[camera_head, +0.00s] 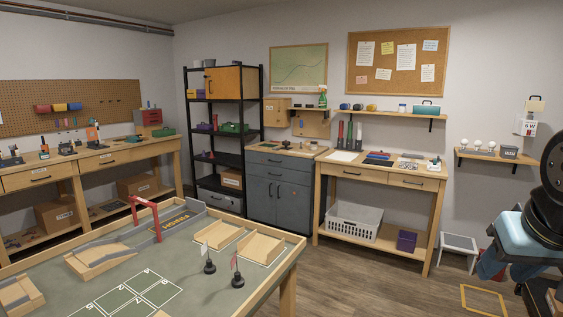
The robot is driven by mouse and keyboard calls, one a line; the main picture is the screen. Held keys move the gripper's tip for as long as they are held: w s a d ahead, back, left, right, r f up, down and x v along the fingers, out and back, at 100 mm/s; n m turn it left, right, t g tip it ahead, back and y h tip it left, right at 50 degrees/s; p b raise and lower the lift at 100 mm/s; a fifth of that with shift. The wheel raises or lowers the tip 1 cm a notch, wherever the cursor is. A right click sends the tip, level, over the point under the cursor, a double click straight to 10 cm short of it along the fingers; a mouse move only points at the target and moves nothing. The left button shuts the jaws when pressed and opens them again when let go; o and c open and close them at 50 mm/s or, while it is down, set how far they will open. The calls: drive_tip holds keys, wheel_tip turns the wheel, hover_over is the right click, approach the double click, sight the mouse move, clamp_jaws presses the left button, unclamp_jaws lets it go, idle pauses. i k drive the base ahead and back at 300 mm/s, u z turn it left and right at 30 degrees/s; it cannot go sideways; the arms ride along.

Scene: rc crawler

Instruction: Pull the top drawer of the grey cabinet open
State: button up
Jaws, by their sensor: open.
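The grey cabinet (258,206) stands against the back wall, left of the middle of the head view, between a black shelf rack and a wooden workbench. Its top drawer (290,165) is a wide grey front under the wooden top and looks shut, flush with the body. A dark bar handle (274,161) runs across it. Below it are another drawer front and two doors with upright handles. Parts of my arm show at the right edge, far from the cabinet. My gripper is not in view.
A low-walled wooden table (300,240) with ramps and flags fills the front left, between me and the cabinet. The workbench (432,173) stands right of the cabinet. A white stool (458,248) and a yellow frame (484,290) are on the right. Floor in the middle is clear.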

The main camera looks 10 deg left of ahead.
sight(286, 161)
drive_tip(key=u, duration=0.2)
drive_tip(key=i, duration=4.7)
drive_tip(key=u, duration=1.1)
drive_tip(key=i, duration=0.3)
drive_tip(key=u, duration=0.2)
